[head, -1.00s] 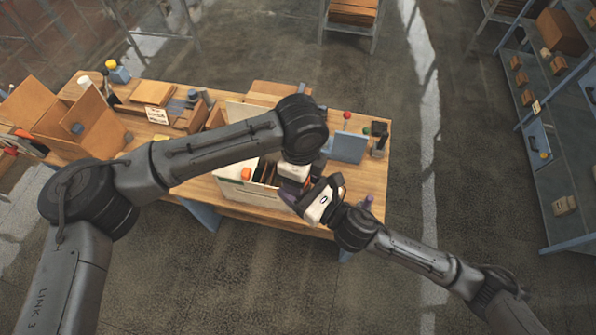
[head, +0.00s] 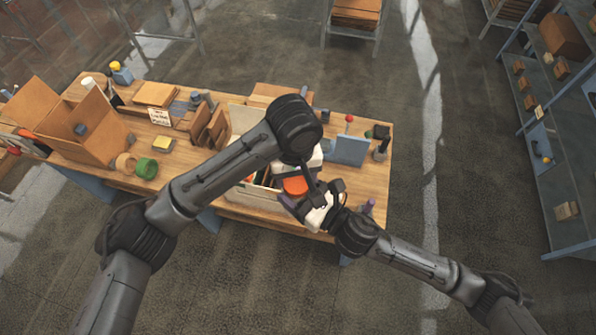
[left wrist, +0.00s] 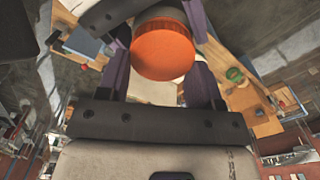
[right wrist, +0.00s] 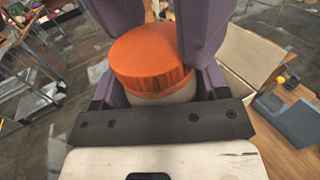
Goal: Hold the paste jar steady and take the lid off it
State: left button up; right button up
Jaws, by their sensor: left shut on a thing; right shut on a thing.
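The orange lid (head: 295,186) sits on the pale paste jar (right wrist: 178,95), with no gap visible between them in the right wrist view. My left gripper (left wrist: 160,55) is shut on the lid (left wrist: 164,54), whose round top faces its camera. My right gripper (right wrist: 160,85) is shut on the jar body, with the lid (right wrist: 150,58) beyond its palm. Large purple fingers flank the lid there. Much of the jar body is hidden by the lid and the fingers. In the head view both grippers meet above the front of the bench.
An open pale box (head: 243,200) with items in it stands beside the grippers. A blue panel (head: 346,149) and a dark stand (head: 381,146) are behind on the right. Green tape (head: 147,168) and a cardboard box (head: 80,128) are at left. The wooden bench (head: 372,185) has bare room at right.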

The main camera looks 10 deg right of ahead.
pick_arm(q)
jog(key=n, duration=0.6)
jog(key=shift+s+n, duration=0.2)
jog(key=shift+n, duration=0.1)
jog(key=n, duration=0.3)
jog(key=shift+s+d+n, duration=0.1)
jog(key=shift+s+n, duration=0.05)
jog(key=shift+n, duration=0.15)
jog(key=n, duration=0.3)
jog(key=shift+s+d+n, duration=0.15)
jog(key=shift+s+n, duration=0.05)
jog(key=shift+n, duration=0.2)
jog(key=n, duration=0.4)
jog(key=shift+s+n, duration=0.1)
jog(key=shift+n, duration=0.2)
jog(key=o, duration=1)
jog(key=shift+w+r, duration=0.1)
jog(key=shift+w, duration=0.1)
